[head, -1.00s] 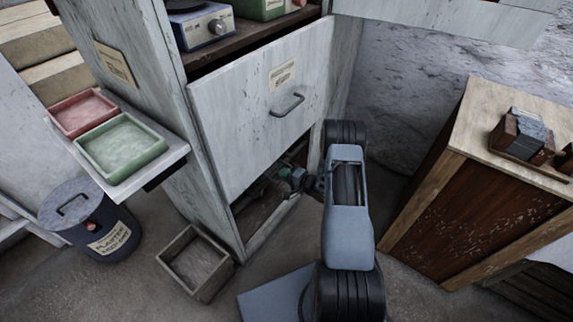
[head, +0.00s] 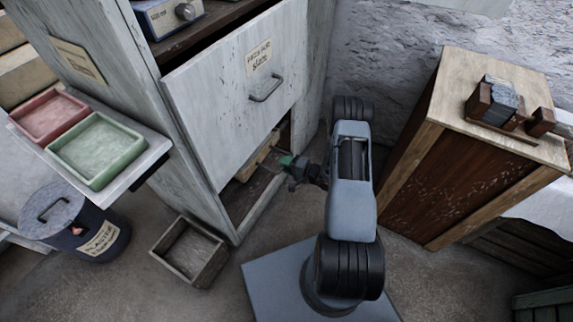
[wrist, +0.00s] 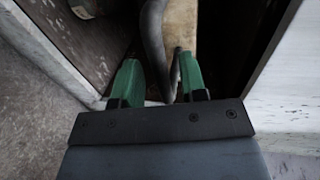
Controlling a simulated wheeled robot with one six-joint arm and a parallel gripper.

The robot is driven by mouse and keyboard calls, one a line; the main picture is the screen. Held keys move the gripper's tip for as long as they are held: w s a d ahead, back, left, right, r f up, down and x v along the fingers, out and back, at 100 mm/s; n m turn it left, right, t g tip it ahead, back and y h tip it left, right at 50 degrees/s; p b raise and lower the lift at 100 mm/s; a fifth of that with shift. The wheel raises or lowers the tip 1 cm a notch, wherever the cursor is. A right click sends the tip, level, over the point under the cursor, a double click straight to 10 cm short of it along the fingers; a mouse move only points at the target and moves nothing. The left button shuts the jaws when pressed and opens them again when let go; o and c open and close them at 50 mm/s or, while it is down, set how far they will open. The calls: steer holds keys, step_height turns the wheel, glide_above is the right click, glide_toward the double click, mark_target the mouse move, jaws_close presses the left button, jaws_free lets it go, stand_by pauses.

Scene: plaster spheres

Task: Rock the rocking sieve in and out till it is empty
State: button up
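My gripper (head: 287,163) is at the low opening of the grey cabinet, under its large front panel. In the wrist view its two green fingers (wrist: 160,80) stand apart, with a dark curved bar (wrist: 153,35) between them. I cannot tell whether the bar touches the right finger. A pale wooden piece (wrist: 183,28) lies just beyond, inside the opening; it also shows in the head view (head: 256,160). The bar and wood may belong to the rocking sieve, but most of it is hidden behind the panel. Its contents cannot be seen.
The cabinet's panel (head: 235,95) overhangs the opening. An open wooden box (head: 190,252) stands on the floor at left. A lidded bin (head: 75,220) and red (head: 47,116) and green (head: 97,150) trays are further left. A wooden stand (head: 425,175) rises at right.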

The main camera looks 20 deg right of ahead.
steer(key=p+v, duration=0.3)
steer(key=v, duration=1)
steer(key=shift+s+d, duration=0.15)
steer(key=shift+s, duration=0.15)
steer(key=b+x, duration=0.5)
steer(key=x, duration=0.9)
steer(key=shift+w+r, duration=0.1)
steer(key=shift+w, duration=0.1)
jaws_close()
stand_by(0.3)
